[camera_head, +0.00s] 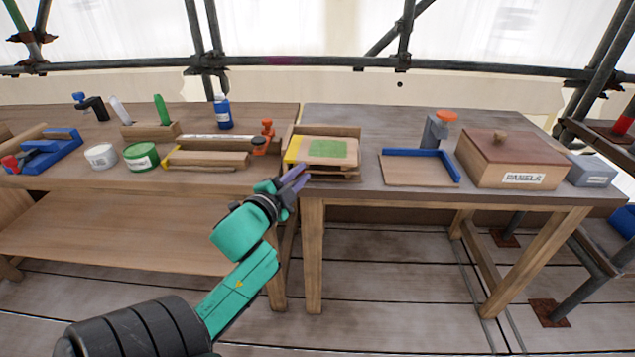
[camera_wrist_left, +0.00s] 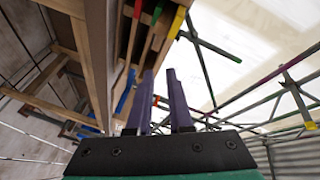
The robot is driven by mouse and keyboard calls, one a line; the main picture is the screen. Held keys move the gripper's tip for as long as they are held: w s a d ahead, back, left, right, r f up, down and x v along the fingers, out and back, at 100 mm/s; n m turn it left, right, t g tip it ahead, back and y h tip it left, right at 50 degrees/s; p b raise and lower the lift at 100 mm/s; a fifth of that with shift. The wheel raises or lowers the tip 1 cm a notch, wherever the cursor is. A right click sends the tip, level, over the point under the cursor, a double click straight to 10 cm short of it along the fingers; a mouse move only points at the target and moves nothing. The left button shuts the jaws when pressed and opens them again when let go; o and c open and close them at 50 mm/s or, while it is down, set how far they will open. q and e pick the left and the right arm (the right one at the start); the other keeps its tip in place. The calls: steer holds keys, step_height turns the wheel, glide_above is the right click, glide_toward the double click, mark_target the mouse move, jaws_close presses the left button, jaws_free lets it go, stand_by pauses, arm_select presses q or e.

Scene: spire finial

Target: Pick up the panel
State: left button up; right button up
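A flat wooden panel with a green square and a yellow left edge (camera_head: 328,149) lies on top of a wooden holder (camera_head: 350,131) at the left front of the right-hand table. Thin layers show at the front, under the green square. My left gripper (camera_head: 300,176) is just in front of the holder's lower left front, its purple fingers pointing toward it. In the left wrist view the fingers (camera_wrist_left: 160,78) are apart with nothing between them. Wooden layers with a yellow strip (camera_wrist_left: 177,22) show beyond the fingertips. My right gripper is not in view.
A wooden box labelled PANELS (camera_head: 515,165) and a blue-edged tray (camera_head: 418,170) stand to the right on the same table (camera_head: 375,193). The table edge is close to my gripper.

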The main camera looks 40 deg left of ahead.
mark_target(330, 149)
arm_select(q)
steer(key=w+m, duration=0.1)
steer(key=w, duration=0.3)
steer(key=w+a+m+b, duration=0.1)
steer(key=w+m, duration=0.1)
steer(key=w, duration=0.2)
steer(key=w+a+m+b, duration=0.1)
steer(key=w+m, duration=0.1)
steer(key=w, duration=0.3)
steer(key=shift+f+t, duration=0.25)
steer(key=shift+t, duration=0.15)
steer(key=shift+w+f, duration=0.15)
steer(key=shift+w, duration=0.2)
steer(key=shift+s, duration=0.1)
jaws_close()
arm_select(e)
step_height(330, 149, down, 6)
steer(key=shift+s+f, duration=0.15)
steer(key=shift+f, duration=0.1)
